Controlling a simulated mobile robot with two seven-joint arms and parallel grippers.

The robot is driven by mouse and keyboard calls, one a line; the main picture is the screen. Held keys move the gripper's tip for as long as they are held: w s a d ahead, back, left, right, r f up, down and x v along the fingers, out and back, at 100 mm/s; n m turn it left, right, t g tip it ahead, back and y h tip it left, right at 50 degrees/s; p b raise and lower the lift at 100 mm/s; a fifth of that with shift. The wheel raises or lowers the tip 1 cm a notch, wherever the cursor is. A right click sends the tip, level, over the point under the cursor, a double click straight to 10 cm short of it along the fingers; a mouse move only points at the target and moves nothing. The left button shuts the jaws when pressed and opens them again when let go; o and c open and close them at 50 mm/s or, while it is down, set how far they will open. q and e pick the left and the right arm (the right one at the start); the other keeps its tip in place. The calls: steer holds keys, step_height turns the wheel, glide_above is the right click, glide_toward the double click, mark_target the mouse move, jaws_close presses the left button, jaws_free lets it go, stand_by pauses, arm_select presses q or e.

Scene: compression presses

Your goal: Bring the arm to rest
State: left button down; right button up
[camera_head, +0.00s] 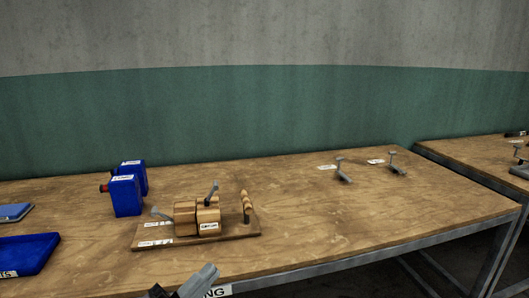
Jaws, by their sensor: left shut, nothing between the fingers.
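My left gripper (184,285) is at the bottom edge of the head view, in front of the table's front edge. It is shut and empty, and the rest of my left arm is out of frame. It is apart from the wooden press fixture (209,240), which stands on the table behind it. My right gripper is not in view.
Two blue boxes (126,196) stand behind the fixture. Blue trays (28,254) lie at the left. Two grey metal clamps (343,171) stand at the back right of the wooden table (400,215). A second table (470,155) is at the right.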

arm_select(q)
steer(key=s+a+f+n+y, duration=0.3)
steer(key=f+n+y, duration=0.3)
steer(key=f+n, duration=0.15)
steer(key=s+a+f+n+y, duration=0.3)
steer(key=a+f+n+y, duration=0.15)
steer(key=f+n, duration=0.35)
steer(key=s+a+f+n+g+y+p, duration=0.1)
steer(key=s+a+f+n+g+y, duration=0.1)
steer(key=s+f, duration=0.9)
steer(key=f+n+g+y, duration=0.1)
steer(key=n+g, duration=0.1)
steer(key=g, duration=0.1)
steer(key=shift+s+a+g, duration=0.15)
steer(key=shift+s+g, duration=0.25)
